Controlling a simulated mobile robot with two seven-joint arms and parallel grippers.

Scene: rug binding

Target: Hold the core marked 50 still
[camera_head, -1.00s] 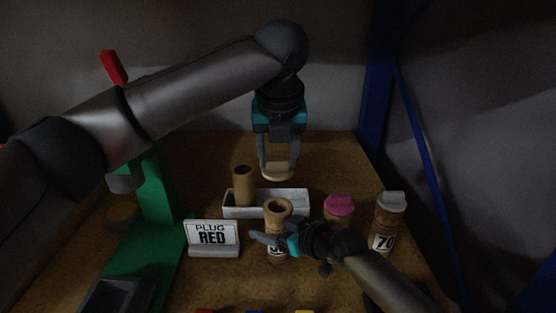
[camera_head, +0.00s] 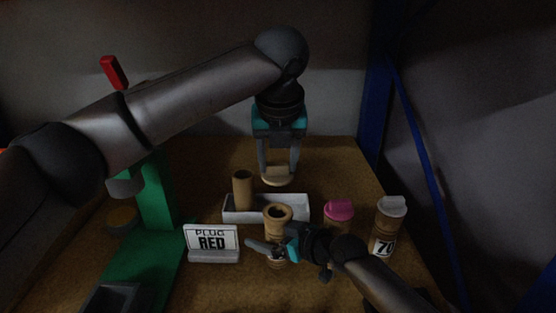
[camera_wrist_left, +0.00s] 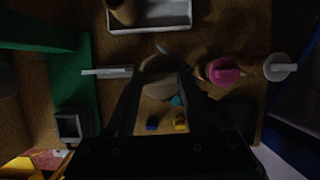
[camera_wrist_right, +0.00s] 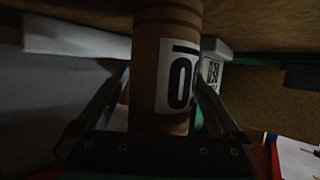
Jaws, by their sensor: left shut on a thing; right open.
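The core (camera_head: 277,213), a brown cardboard tube with a flared open top, stands upright in front of the white tray. In the right wrist view the core (camera_wrist_right: 165,60) shows a white label with a readable 0; the rest of the number is turned away. My right gripper (camera_head: 266,248) is open, with its fingers on either side of the core's lower part. My left gripper (camera_head: 278,172) is shut on a tan disc (camera_head: 278,178), held above and behind the core. The disc (camera_wrist_left: 160,88) also shows between the fingers in the left wrist view.
A white tray (camera_head: 297,204) holds a brown tube (camera_head: 242,188). A pink-capped core (camera_head: 338,212) and a white-capped core marked 70 (camera_head: 388,225) stand to the right. A sign reading PLUG RED (camera_head: 211,242) and a green stand (camera_head: 156,200) are at left.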

